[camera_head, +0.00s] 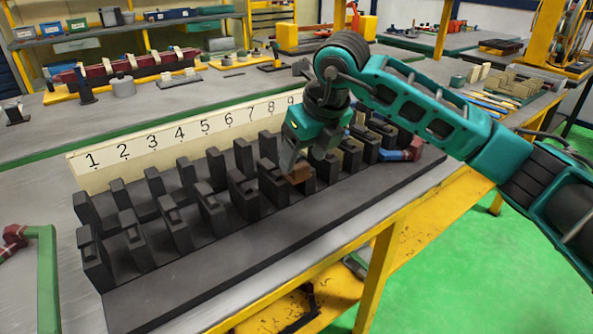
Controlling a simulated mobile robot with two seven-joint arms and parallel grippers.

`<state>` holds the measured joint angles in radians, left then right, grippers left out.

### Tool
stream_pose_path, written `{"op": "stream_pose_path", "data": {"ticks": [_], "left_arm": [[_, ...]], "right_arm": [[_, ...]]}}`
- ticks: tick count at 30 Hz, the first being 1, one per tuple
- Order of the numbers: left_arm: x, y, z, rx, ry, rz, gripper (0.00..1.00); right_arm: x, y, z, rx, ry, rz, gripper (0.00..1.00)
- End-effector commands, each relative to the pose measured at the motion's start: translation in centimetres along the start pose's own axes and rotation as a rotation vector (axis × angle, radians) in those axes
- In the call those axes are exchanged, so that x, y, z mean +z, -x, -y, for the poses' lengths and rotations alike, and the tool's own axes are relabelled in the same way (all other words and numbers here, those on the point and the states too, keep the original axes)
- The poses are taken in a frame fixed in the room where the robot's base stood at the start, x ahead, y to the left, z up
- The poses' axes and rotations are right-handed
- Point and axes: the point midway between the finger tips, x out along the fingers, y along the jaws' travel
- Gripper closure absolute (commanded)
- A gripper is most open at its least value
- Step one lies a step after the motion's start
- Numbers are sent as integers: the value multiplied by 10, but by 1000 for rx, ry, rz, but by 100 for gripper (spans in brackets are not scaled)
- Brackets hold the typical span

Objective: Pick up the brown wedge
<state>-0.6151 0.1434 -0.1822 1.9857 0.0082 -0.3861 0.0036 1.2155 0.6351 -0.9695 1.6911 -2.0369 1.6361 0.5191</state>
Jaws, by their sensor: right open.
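The brown wedge (297,174) sits among the black upright blocks of the dark stator fixture (225,276), just right of its middle. Its upper part shows; its lower part is hidden by the blocks. My right gripper (303,160) is open and points down right above the wedge, its fingers close to it. I cannot tell whether the fingers touch it. My left gripper is not in view.
A white number strip (166,139) stands behind the fixture. Black blocks (94,262) stand in two rows close around the wedge. A red and blue part (402,155) lies at the fixture's right end. The fixture's front strip is bare.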

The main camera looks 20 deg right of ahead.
Motion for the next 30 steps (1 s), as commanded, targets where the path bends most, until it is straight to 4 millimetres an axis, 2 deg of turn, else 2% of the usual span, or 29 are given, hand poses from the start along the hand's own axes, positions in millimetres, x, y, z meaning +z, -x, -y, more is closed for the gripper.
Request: {"op": "stream_pose_path", "data": {"ticks": [3, 5, 12, 27, 30], "left_arm": [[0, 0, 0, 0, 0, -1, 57], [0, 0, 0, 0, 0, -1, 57], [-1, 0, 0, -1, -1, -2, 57], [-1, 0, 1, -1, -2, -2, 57], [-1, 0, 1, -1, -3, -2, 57]], "right_arm": [[-1, -20, -1, 1, -2, -3, 34], [0, -26, -1, 1, -1, -1, 34], [0, -28, -1, 0, 0, 0, 35], [0, -27, -1, 0, 0, 1, 82], [0, -27, -1, 0, 0, 1, 83]]}}
